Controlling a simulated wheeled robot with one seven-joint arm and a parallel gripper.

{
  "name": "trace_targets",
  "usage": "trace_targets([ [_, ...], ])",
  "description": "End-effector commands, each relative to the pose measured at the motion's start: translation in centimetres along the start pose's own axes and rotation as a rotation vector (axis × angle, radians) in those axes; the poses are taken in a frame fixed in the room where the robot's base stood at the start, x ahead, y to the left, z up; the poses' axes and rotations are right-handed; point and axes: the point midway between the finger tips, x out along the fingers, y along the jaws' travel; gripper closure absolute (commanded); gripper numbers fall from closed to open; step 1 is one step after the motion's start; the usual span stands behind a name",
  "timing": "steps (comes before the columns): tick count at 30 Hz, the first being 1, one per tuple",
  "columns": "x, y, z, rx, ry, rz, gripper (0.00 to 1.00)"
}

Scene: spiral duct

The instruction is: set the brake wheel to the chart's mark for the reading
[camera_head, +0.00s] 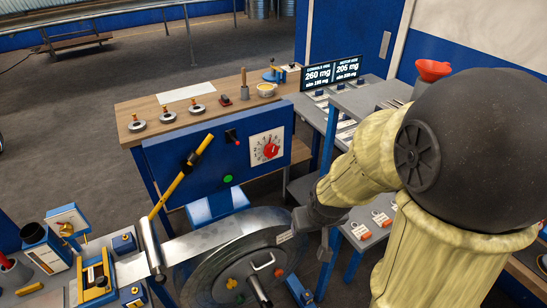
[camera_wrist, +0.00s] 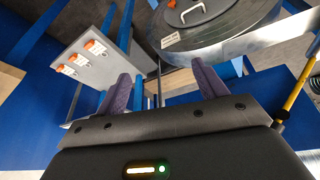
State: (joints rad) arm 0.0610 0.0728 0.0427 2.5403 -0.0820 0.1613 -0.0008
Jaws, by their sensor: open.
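My gripper (camera_wrist: 162,82) is open, its two purple-grey fingers apart with nothing between them. In the head view it is at the end of my arm, by the right rim of a large metal coil disc (camera_head: 213,283). The disc also shows at the top of the wrist view (camera_wrist: 235,28), beyond the fingers and apart from them. A white dial with a red centre (camera_head: 267,148) is on the blue console. I cannot tell which part is the brake wheel or the chart.
A metal strip (camera_head: 205,240) runs left from the disc through a roller stand. A yellow lever (camera_head: 180,180) stands beside the console (camera_head: 190,172). A grey panel with orange-tagged items (camera_wrist: 90,60) is left of my fingers. A wooden-topped bench (camera_head: 165,100) is behind.

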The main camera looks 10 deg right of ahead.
Motion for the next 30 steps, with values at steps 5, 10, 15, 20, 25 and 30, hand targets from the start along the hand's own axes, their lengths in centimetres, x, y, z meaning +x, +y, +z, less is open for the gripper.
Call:
trace_targets([
  [5, 5.7, 1.7, -4.2, -0.079, 0.209, 0.003, 0.29],
  [10, 9.5, 2.1, -8.3, -0.152, 0.439, -0.041, 0.29],
  [15, 12.1, 2.0, -11.5, -0.194, 0.682, -0.118, 0.29],
  [20, 13.2, 2.0, -13.6, -0.194, 0.927, -0.207, 0.29],
  [25, 12.7, 2.4, -14.6, -0.168, 1.132, -0.279, 0.29],
  [30, 12.0, 2.6, -14.8, -0.157, 1.203, -0.302, 0.29],
])
